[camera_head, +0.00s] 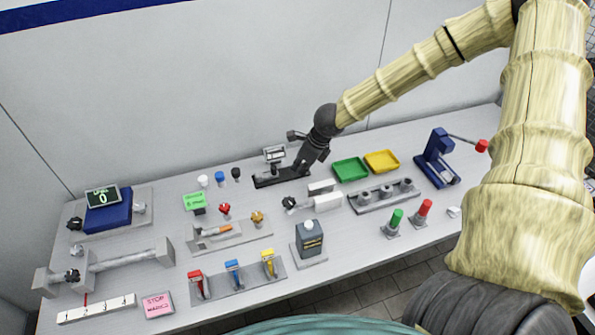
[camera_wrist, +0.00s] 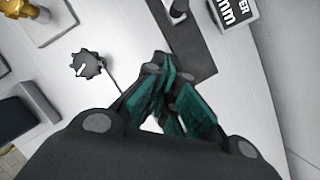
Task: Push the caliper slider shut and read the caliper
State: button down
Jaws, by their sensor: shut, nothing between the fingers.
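The caliper (camera_head: 265,181) is a dark flat bar on the table near the back wall, with a small grey display box (camera_head: 274,154) standing behind it. In the wrist view, the dark bar (camera_wrist: 188,32) runs beyond my fingertips, and part of the display box (camera_wrist: 236,9) shows "PER" and "mm". Its reading is cut off there and too small to read in the head view. My gripper (camera_head: 302,168) is shut and empty, at the right part of the bar. Its teal-padded fingers (camera_wrist: 165,78) point at the bar's near end. I cannot tell whether they touch the slider.
Green (camera_head: 350,170) and yellow trays (camera_head: 382,161) lie close right of my gripper. A black knob (camera_head: 289,203) stands in front, also seen in the wrist view (camera_wrist: 87,65). A blue press (camera_head: 437,160) is at the right.

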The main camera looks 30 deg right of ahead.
jog(key=shift+v, duration=2.5)
jog(key=shift+r, duration=0.1)
